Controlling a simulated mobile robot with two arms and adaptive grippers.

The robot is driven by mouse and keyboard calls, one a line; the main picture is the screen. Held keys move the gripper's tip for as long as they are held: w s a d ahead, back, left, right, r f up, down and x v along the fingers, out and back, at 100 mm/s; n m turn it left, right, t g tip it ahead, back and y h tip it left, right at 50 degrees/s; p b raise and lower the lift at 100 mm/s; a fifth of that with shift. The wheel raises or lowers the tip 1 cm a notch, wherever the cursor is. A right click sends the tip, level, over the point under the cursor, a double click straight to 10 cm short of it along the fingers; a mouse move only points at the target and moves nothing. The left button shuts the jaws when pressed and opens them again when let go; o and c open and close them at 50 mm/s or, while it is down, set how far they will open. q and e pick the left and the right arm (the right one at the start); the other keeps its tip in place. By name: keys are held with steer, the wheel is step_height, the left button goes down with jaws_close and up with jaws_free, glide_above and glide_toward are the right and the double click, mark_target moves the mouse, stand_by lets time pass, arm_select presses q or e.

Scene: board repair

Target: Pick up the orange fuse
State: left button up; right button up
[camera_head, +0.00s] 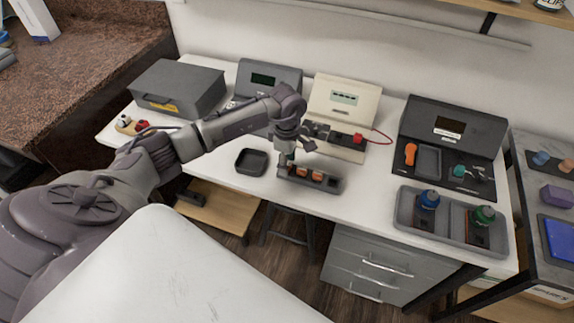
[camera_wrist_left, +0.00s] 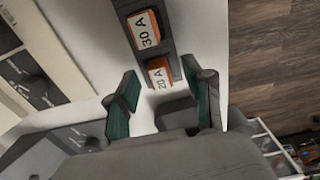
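A small dark grey fuse tray (camera_head: 335,186) lies near the front edge of the white table and holds a few orange fuses in a row. Two orange fuses stand out in the left wrist view: one marked 30 A (camera_wrist_left: 145,30) and one marked 20 A (camera_wrist_left: 158,73). The same tray (camera_wrist_left: 163,48) runs down between them. My left gripper (camera_head: 295,155) hangs over the left end of the tray. In the left wrist view its green-padded fingers (camera_wrist_left: 162,100) are apart, with the 20 A fuse just beyond them; nothing is gripped. My right gripper is out of view.
A black square dish (camera_head: 251,162) sits left of the fuse tray. Behind are a grey case (camera_head: 177,88) and a cream meter (camera_head: 346,100) with a red lead. A grey tray (camera_head: 455,234) with blue-topped and green-topped bottles stands right. Clear table lies between the trays.

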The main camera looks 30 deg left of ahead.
arm_select(q)
jaws_close()
steer(key=shift+r, duration=0.1)
steer(key=shift+r, duration=0.5)
step_height(320, 180, up, 3)
steer(key=shift+w+f+b, duration=0.1)
steer(key=shift+b, duration=0.5)
steer(key=s+d+r+b, duration=0.2)
steer(key=d+r, duration=0.5)
steer(key=d, duration=0.4)
steer(key=shift+s+d, duration=0.2)
steer(key=shift+s, duration=0.4)
steer(key=shift+w+a+r, duration=0.1)
